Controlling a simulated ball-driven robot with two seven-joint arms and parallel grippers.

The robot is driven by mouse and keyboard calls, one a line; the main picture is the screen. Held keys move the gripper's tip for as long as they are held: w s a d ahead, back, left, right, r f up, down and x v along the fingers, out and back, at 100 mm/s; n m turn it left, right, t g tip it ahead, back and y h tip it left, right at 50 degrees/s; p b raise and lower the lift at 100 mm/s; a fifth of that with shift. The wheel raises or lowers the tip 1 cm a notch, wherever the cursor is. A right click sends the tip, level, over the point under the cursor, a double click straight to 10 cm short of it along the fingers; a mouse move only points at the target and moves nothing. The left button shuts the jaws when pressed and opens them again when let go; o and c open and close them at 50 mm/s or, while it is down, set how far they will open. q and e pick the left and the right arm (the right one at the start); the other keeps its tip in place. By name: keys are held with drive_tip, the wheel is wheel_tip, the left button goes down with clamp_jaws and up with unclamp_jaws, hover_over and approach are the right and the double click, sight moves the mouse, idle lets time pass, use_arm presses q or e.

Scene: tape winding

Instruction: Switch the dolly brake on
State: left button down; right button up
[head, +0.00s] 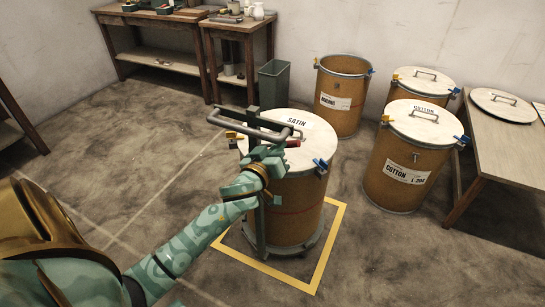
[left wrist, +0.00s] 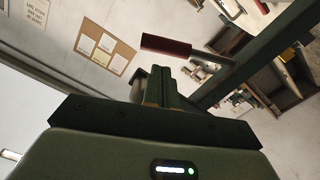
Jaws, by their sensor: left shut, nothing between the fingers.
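The dolly (head: 261,225) stands under the SATIN drum (head: 300,205), with a green post and a grey push handle (head: 228,123) at the top. A red grip, which looks like the brake lever (head: 292,143), sticks out by the post; it also shows in the left wrist view (left wrist: 165,46). My left gripper (head: 278,146) is shut and empty beside the post, close to the red grip. In the left wrist view its fingertips (left wrist: 168,72) lie just below the red grip; I cannot tell if they touch. My right gripper is out of view.
A yellow floor square (head: 325,262) surrounds the dolly. Other drums (head: 340,95) (head: 405,165) stand behind and to the right, near a table (head: 480,165) with a lid (head: 505,103). A grey bin (head: 274,82) and workbenches (head: 160,40) stand behind. The floor at left is clear.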

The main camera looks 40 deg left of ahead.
use_arm(q)
drive_tip(key=shift+x, duration=1.05)
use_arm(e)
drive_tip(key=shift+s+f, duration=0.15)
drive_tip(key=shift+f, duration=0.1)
use_arm(q)
drive_tip(key=shift+d+f, duration=0.1)
drive_tip(key=shift+d+f+m, duration=0.1)
drive_tip(key=shift+f+m, duration=0.1)
drive_tip(key=shift+m, duration=0.2)
wheel_tip(320, 180, down, 9)
drive_tip(key=d+m+y+b, duration=0.1)
drive_tip(key=m+b, duration=0.3)
drive_tip(key=m, duration=0.5)
drive_tip(key=shift+w+d+r, duration=0.2)
drive_tip(key=shift+d, duration=0.1)
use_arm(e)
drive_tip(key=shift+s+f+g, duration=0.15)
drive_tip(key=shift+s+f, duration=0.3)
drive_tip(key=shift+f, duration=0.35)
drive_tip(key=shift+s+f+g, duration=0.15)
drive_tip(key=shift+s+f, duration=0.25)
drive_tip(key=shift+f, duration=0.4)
